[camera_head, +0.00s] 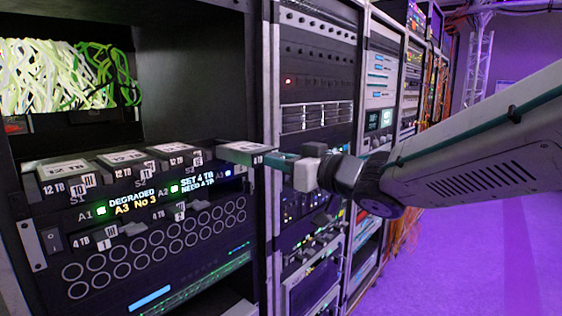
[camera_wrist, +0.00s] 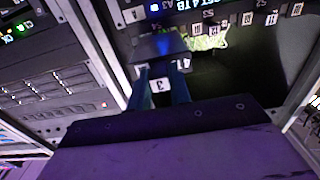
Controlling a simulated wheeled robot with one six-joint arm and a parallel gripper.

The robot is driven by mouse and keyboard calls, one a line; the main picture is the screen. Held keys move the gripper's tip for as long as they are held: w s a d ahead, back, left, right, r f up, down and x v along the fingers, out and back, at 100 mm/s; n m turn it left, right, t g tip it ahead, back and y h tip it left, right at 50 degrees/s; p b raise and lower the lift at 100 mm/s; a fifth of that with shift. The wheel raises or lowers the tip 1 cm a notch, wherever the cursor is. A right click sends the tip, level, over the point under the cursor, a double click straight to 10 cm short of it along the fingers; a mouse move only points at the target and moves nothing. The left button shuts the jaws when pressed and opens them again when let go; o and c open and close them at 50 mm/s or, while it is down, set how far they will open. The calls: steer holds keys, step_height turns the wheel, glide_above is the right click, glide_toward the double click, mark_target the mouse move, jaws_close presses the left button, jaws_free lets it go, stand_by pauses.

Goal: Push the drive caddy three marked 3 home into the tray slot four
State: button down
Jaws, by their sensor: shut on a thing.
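The drive caddy three (camera_head: 246,150) is a flat grey-topped block with a white front label. In the wrist view the caddy's label (camera_wrist: 160,85) reads 3. My gripper (camera_head: 279,160) is shut on its front end; the teal fingers flank the label in the wrist view (camera_wrist: 161,80). The caddy is level and sticks out at the right end of the tray's upper row. The tray (camera_head: 150,203) is a dark rack unit. Slot four's mouth is hidden behind the caddy in the head view, so I cannot tell how deep the caddy sits.
Several caddies marked 12 TB, such as the leftmost (camera_head: 66,172), sit in the upper row. Caddies marked 4 TB (camera_head: 104,243) sit lower. The display (camera_head: 133,203) reads DEGRADED A3 No 3. A rack post (camera_head: 271,100) stands close right of the caddy.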

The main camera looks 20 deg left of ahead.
mark_target(269, 153)
steer(key=shift+w+a, duration=0.2)
steer(key=shift+a, duration=0.15)
stand_by(0.3)
steer(key=shift+x, duration=1.05)
steer(key=shift+a, duration=0.2)
steer(key=shift+x, duration=1.35)
steer(key=shift+w+a, duration=0.1)
stand_by(0.3)
steer(key=shift+x, duration=2.9)
steer(key=shift+w+a+r, duration=0.1)
steer(key=shift+w+a, duration=0.05)
steer(key=shift+a, duration=0.2)
steer(key=shift+a, duration=0.15)
steer(key=c, duration=1.2)
jaws_free()
steer(key=shift+w, duration=0.1)
